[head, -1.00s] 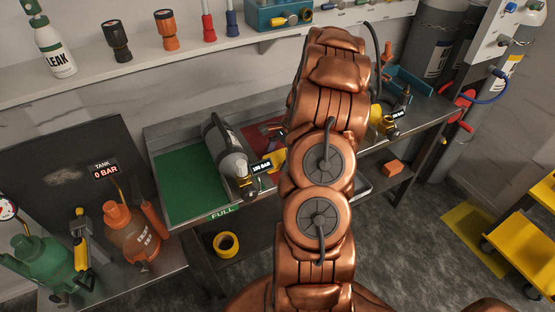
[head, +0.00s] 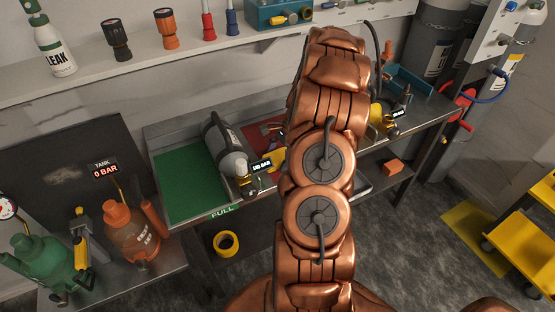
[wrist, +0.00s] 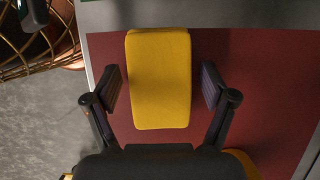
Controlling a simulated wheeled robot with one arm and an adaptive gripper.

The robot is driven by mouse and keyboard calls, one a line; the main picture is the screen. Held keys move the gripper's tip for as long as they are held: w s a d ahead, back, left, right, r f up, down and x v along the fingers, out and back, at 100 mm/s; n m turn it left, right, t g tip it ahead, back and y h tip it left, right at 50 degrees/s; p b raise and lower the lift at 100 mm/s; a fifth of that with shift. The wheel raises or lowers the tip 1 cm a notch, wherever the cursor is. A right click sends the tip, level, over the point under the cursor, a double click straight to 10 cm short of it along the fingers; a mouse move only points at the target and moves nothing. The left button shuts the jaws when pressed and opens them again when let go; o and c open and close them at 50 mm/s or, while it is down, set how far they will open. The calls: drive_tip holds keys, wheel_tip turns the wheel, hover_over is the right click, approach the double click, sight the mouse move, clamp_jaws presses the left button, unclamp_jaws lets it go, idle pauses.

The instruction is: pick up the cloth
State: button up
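The cloth (wrist: 159,78) is a yellow, folded, block-like pad with rounded corners. It lies on the red panel near the bench's edge in the wrist view. In the head view a yellow patch (head: 277,158), apparently the cloth, shows beside my arm. My gripper (wrist: 160,90) is open, with one dark finger on each side of the cloth. A gap shows between each finger and the cloth, so neither appears to touch it. Most of my gripper is hidden behind my arm in the head view; height above the cloth is hard to judge.
A grey cylinder (head: 228,152) with a bar readout lies left of the cloth, by the green panel (head: 184,184). A yellow-and-black tool (head: 382,118) stands to the right. A shelf (head: 160,62) with bottles and torches runs behind.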

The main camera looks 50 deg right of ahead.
sight(278, 156)
drive_tip(key=c, duration=1)
drive_tip(key=shift+r, duration=0.1)
wheel_tip(278, 156, up, 18)
drive_tip(key=b, duration=0.4)
drive_tip(key=shift+r, duration=0.2)
